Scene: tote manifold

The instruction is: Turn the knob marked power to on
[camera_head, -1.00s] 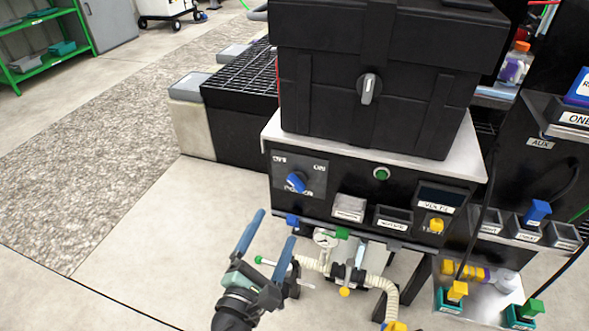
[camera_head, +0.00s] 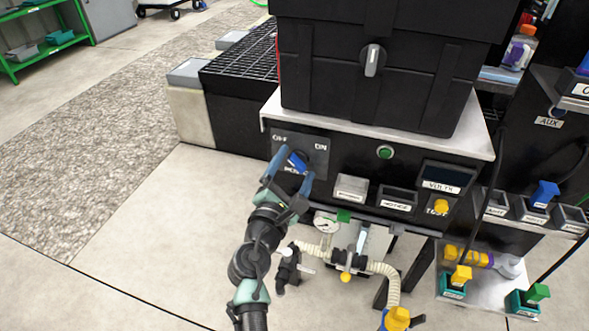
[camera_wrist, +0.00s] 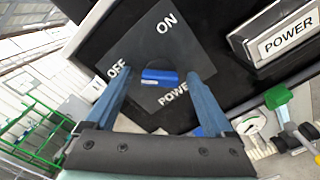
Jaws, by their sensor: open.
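The power knob (camera_head: 298,161) is a blue bar on a dark panel (camera_head: 318,147) marked OFF at upper left, ON at upper right and POWER below. Its bar slants from upper left to lower right, in line with the OFF mark. My gripper (camera_head: 295,162) is open, with its blue fingers reaching up to the panel on either side of the knob. In the wrist view the knob (camera_wrist: 160,77) sits between the fingertips (camera_wrist: 159,74), with a gap showing on both sides. I cannot tell whether the fingers touch the panel.
A green button (camera_head: 385,152), labelled trays (camera_head: 351,188) and a yellow test knob (camera_head: 441,207) lie to the right on the same cabinet. Below are a gauge (camera_head: 326,223) and pale hoses (camera_head: 378,268). A black case (camera_head: 420,90) stands on top. Floor at left is clear.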

